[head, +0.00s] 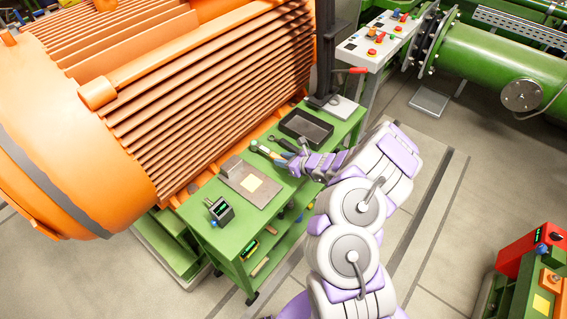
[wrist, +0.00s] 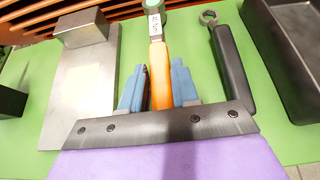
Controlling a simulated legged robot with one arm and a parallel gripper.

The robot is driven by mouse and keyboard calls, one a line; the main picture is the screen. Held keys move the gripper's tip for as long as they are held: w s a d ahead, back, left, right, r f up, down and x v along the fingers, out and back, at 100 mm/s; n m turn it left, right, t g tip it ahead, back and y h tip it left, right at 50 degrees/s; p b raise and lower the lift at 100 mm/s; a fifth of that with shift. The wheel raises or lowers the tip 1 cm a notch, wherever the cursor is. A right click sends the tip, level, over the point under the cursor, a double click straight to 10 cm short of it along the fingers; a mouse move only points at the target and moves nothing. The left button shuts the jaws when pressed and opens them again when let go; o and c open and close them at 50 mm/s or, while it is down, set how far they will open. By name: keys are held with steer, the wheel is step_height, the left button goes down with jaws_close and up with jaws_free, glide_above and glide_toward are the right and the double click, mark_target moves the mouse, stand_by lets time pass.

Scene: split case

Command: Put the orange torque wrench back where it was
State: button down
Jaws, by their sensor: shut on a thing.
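The orange torque wrench (wrist: 160,72) has an orange handle, a white label and a round greenish-grey head at the far end. In the wrist view it lies between the blue fingers of my gripper (wrist: 158,85), which is shut on its handle. I cannot tell whether it touches the green tabletop. In the head view my gripper (head: 289,163) is over the green cart (head: 205,237), and the wrench (head: 266,151) shows small beside it. A black-handled wrench (wrist: 232,68) lies just to the right, apart from the fingers.
A grey metal plate (head: 237,181) with a block and yellow note lies left of the wrench. An empty dark tray (head: 307,127) lies to the right. A small dark device (head: 221,211) stands at the cart's near end. A large orange motor (head: 165,90) looms behind the cart.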

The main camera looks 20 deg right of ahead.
steer(key=shift+f, duration=0.7)
steer(key=shift+r, duration=0.1)
steer(key=c, duration=0.8)
jaws_free()
steer(key=shift+c, duration=0.2)
steer(key=shift+s, duration=0.1)
